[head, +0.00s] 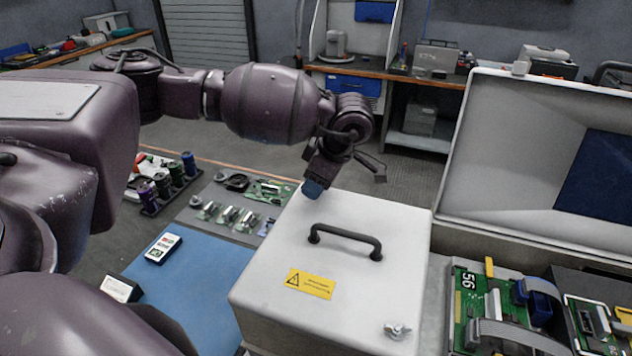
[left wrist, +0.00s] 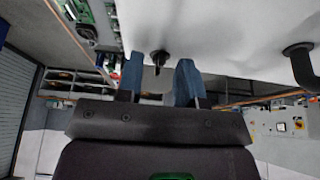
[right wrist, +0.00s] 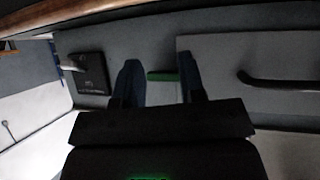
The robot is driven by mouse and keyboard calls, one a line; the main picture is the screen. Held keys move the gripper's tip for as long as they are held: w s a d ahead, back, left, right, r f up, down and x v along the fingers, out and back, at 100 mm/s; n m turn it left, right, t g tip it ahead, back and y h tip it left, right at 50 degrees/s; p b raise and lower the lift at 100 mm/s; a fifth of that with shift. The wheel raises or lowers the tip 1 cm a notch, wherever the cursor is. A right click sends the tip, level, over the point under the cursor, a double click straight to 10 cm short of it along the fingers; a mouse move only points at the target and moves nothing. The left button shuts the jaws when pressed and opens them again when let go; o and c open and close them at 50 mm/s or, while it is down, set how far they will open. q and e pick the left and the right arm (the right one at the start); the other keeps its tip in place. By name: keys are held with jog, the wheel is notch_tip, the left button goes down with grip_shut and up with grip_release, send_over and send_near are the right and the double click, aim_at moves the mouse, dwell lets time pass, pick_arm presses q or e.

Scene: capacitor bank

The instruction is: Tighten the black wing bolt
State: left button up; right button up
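The black wing bolt (left wrist: 160,58) shows in the left wrist view, on the light surface of the case, between my left fingertips and apart from both. In the head view I cannot make it out; my gripper is over that corner. My left gripper (head: 315,187) is at the far left corner of the light grey case lid (head: 365,285). Its blue fingers (left wrist: 158,75) are open, with clear gaps beside the bolt. My right gripper (right wrist: 160,75) is open and empty in the right wrist view; it does not show in the head view.
The lid carries a dark handle (head: 345,240), a yellow warning label (head: 310,284) and a silver wing bolt (head: 397,329) at its near right. An open case lid (head: 500,150) and circuit boards (head: 482,308) are on the right. A blue mat (head: 195,285) lies left.

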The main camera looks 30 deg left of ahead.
pick_arm(q)
jog(key=s+v, duration=0.1)
jog(key=v, duration=0.9)
jog(key=shift+w+r, duration=0.35)
jog(key=shift+w, duration=0.15)
pick_arm(e)
jog(key=shift+f, duration=0.25)
pick_arm(q)
jog(key=shift+s+d+f, duration=0.1)
